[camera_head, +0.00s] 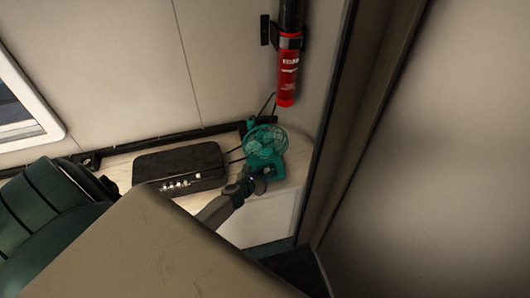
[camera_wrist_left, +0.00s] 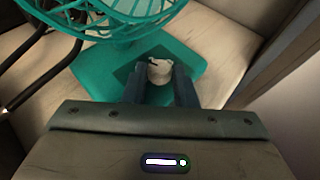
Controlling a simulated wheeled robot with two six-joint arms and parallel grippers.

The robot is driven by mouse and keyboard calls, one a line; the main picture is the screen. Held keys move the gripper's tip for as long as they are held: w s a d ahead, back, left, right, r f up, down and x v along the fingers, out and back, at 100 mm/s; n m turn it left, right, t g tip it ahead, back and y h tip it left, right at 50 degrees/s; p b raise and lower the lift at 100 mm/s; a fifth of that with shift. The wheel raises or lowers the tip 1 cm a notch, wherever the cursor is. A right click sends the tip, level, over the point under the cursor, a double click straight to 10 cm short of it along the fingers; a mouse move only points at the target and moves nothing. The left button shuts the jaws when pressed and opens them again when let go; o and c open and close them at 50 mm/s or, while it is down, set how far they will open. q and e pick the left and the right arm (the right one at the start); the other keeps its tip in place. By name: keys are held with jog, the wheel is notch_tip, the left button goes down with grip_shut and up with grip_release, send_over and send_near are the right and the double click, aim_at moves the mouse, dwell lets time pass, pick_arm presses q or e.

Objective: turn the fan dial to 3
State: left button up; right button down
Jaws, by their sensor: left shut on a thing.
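The teal fan (camera_head: 266,143) stands on the pale shelf, near its right end, in the head view. Its round cage and square base (camera_wrist_left: 190,60) fill the top of the left wrist view. A small pale dial (camera_wrist_left: 160,71) sits on the base, with a dark mark on its upper left; the number it points at cannot be read. My left gripper (camera_wrist_left: 161,85) is shut on the dial, one finger on each side of it. In the head view the left gripper (camera_head: 254,184) reaches the front of the fan base. My right gripper is in neither view.
A black box with pale knobs (camera_head: 180,167) stands left of the fan on the shelf (camera_head: 120,168). Dark cables run behind and beside the fan. A red fire extinguisher (camera_head: 288,75) hangs on the wall above. A brown door frame (camera_head: 350,120) stands close on the right.

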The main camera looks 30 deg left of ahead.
pick_arm(q)
jog(key=shift+w+a+m+h, duration=0.1)
jog(key=shift+a+m+h, duration=0.25)
jog(key=shift+m+h, duration=0.85)
jog(key=shift+h, duration=0.2)
jog(key=shift+a+m+g+h+b, duration=0.2)
jog(key=shift+m+g+h+b, duration=0.4)
jog(key=shift+m+h+b, duration=0.45)
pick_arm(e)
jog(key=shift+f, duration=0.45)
pick_arm(q)
jog(key=shift+h, duration=0.35)
jog(key=shift+m, duration=0.25)
jog(key=o, duration=1)
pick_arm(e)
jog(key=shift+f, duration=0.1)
pick_arm(q)
jog(key=b+v, duration=0.1)
jog(key=v, duration=0.8)
jog(key=shift+s+a+r+b, duration=0.1)
jog(key=shift+s+a+b, duration=0.15)
jog(key=shift+b, duration=0.1)
jog(key=shift+s+a+r, duration=0.1)
jog(key=shift+s+r, duration=0.2)
jog(key=shift+s, duration=0.1)
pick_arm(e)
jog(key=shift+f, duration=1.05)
